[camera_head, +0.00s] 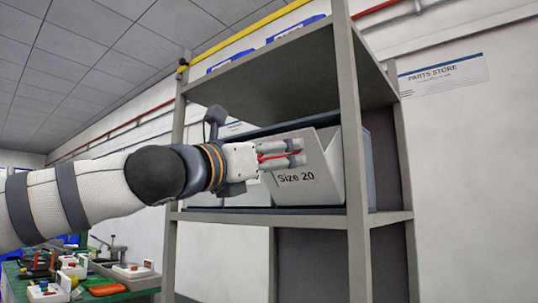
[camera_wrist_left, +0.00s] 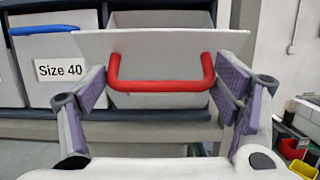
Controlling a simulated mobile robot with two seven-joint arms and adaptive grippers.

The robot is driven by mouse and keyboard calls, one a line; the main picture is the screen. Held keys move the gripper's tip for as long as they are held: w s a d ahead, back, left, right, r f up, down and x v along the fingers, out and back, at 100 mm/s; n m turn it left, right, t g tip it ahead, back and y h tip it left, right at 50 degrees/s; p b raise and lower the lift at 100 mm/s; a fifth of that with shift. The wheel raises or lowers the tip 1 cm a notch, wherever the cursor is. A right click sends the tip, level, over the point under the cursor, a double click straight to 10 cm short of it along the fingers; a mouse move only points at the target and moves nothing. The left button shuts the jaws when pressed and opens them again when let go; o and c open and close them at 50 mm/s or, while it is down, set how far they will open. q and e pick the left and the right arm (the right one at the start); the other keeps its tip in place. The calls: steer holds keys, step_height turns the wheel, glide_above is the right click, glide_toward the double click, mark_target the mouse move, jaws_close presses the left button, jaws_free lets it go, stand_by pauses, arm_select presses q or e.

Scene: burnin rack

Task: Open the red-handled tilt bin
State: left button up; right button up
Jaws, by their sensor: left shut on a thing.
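The white tilt bin (camera_head: 318,164), labelled "Size 20" in the head view, sits on the rack's middle shelf with its front tipped outward. Its front panel (camera_wrist_left: 160,48) leans toward me in the left wrist view, with the opening showing behind its top edge. The red handle (camera_wrist_left: 160,86) is a U-shaped bar on that panel; in the head view only thin red parts (camera_head: 272,156) show between the fingers. My left gripper (camera_head: 297,153) is shut on the red handle, one finger at each side of it in the wrist view. My right gripper is not in view.
A "Size 40" bin (camera_wrist_left: 60,68) with a blue handle (camera_wrist_left: 45,30) stands to the left. A rack post (camera_head: 352,150) rises close to the right of the tilt bin. The upper shelf (camera_head: 300,65) is above. A cluttered green bench (camera_head: 120,285) stands lower left.

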arm_select(q)
steer(key=shift+w+f, duration=0.1)
steer(key=shift+f, duration=0.7)
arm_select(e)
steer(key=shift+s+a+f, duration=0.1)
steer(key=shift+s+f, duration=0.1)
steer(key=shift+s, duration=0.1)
arm_select(q)
steer(key=o, duration=1.4)
steer(key=shift+w+d, duration=0.1)
steer(key=shift+d, duration=0.05)
steer(key=shift+w+d, duration=0.1)
steer(key=shift+w, duration=0.05)
steer(key=shift+s+r, duration=0.2)
steer(key=v, duration=1.2)
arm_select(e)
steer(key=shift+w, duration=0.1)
arm_select(q)
steer(key=shift+w, duration=0.1)
